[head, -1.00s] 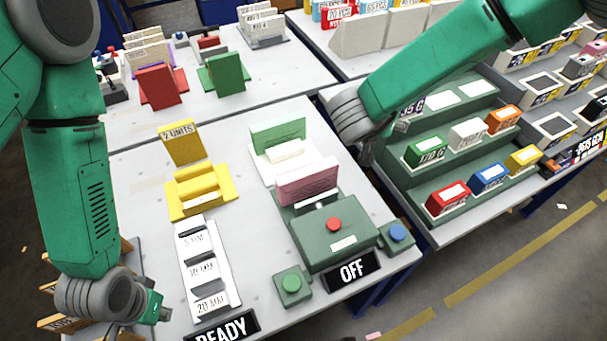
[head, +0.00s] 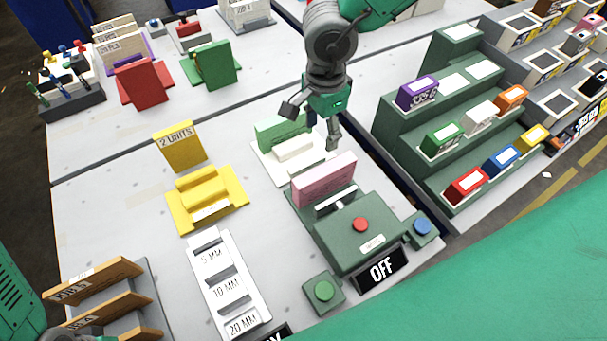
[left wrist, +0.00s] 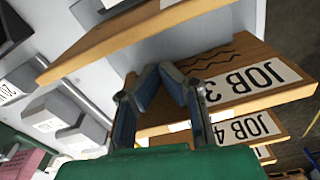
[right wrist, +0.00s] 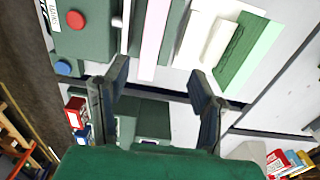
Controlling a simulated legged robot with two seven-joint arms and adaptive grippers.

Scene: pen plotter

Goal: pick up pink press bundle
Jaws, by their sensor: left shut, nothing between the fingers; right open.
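The pink press bundle (head: 325,178) is a pink slab standing on edge at the back of the green press (head: 350,235). It also shows in the right wrist view (right wrist: 153,40), beyond the fingertips. My right gripper (head: 312,124) is open and empty, above and behind the bundle, near the pale green block on a white stand (head: 285,135). Its two fingers show apart in the right wrist view (right wrist: 158,82). My left gripper (left wrist: 160,84) is shut and empty near the wooden job boards (left wrist: 225,85). In the head view it is mostly cut off at the lower left.
A yellow stand (head: 205,200) and a white thickness strip (head: 225,285) lie left of the press. A green button box (head: 323,292) and a blue one (head: 422,227) flank it. A stepped green shelf (head: 400,118) with coloured boxes stands to the right.

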